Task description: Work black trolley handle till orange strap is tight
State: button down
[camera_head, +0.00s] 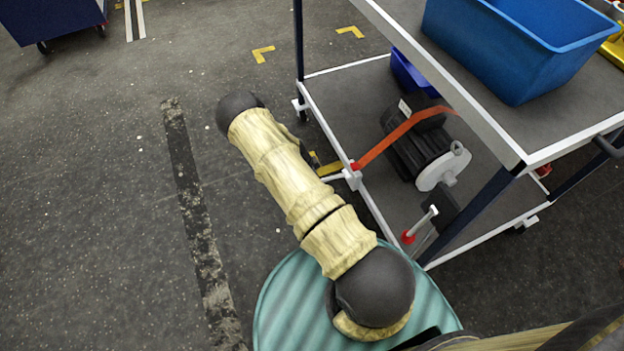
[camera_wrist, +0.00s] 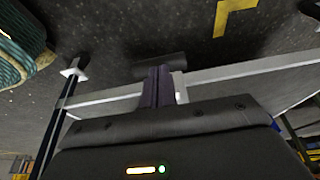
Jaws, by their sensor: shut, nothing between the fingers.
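The orange strap (camera_head: 390,138) runs across a black motor (camera_head: 425,150) on the trolley's lower shelf, down to the shelf's left edge. A light rod (camera_head: 332,178) sticks out left from the strap's end at that edge. In the wrist view, my gripper (camera_wrist: 157,72) is shut and empty, its dark fingers together. A short black cylinder, which looks like the handle's grip (camera_wrist: 172,62), lies across at the fingertips, outside the trolley's light edge; I cannot tell whether they touch. In the head view my arm covers most of this area. How tight the strap is cannot be told.
The trolley's white-edged upper shelf (camera_head: 492,134) overhangs the motor and carries a blue bin (camera_head: 510,50).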

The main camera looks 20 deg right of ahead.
jog(key=a+r+p, duration=0.1)
jog(key=a+r, duration=0.5)
jog(key=r, duration=0.1)
jog(key=shift+w, duration=0.1)
dwell(0.6)
jog(key=shift+r, duration=0.1)
jog(key=s+a+r+n+y, duration=0.2)
jog(key=s+r+n, duration=0.25)
jog(key=r, duration=0.65)
jog(key=s+a+r+n+y, duration=0.25)
jog(key=r+n, duration=0.25)
jog(key=r, duration=0.6)
jog(key=s+r+n+t, duration=0.3)
jog(key=s+r+n, duration=0.6)
jog(key=s+r, duration=0.25)
notch_tip(320, 180, up, 24)
jog(key=p, duration=2.3)
jog(key=shift+w+h+p, duration=0.2)
jog(key=shift+h+p, duration=0.15)
